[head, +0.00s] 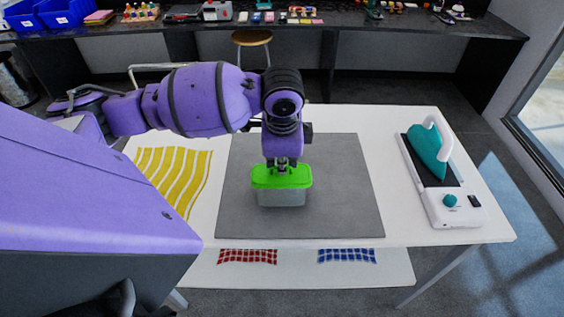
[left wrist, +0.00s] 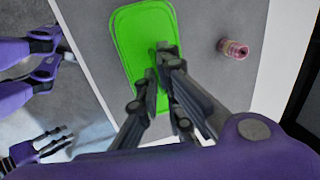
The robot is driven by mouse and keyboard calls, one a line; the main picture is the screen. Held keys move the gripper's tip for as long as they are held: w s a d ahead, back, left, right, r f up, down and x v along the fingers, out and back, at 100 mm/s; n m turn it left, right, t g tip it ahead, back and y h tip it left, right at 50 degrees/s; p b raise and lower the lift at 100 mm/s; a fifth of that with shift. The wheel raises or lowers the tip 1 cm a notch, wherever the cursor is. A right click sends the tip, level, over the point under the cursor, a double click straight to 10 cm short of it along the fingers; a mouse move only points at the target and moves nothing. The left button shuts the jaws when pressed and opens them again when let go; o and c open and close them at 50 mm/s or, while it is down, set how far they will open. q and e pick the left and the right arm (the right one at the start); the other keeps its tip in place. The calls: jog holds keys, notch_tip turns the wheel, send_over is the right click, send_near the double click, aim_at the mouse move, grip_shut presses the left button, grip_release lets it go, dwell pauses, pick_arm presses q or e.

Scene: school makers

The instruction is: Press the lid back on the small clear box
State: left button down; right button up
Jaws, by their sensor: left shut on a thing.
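The small clear box (head: 281,198) stands upright on the grey mat in the middle of the white table. Its bright green lid (head: 282,177) lies level over the top of the box; I cannot tell whether its rim is fully seated. The lid fills the upper middle of the left wrist view (left wrist: 132,38). My left gripper (head: 281,168) comes down from above, its fingers shut on the lid near the middle. The fingers also show over the lid in the left wrist view (left wrist: 163,68). They hide the part they grip. Purple parts of mine with dark fingers show at the left wrist view's left edge, too small to read.
A small pink-red jar (left wrist: 233,48) stands beyond the lid. Yellow wavy strips (head: 170,175) lie left; red (head: 247,257) and blue (head: 346,256) patterned pieces lie in front.

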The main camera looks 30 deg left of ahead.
dwell(0.4)
pick_arm(q)
jog(key=c, duration=1.8)
grip_release()
jog(key=shift+c, duration=0.2)
jog(key=v, duration=1.2)
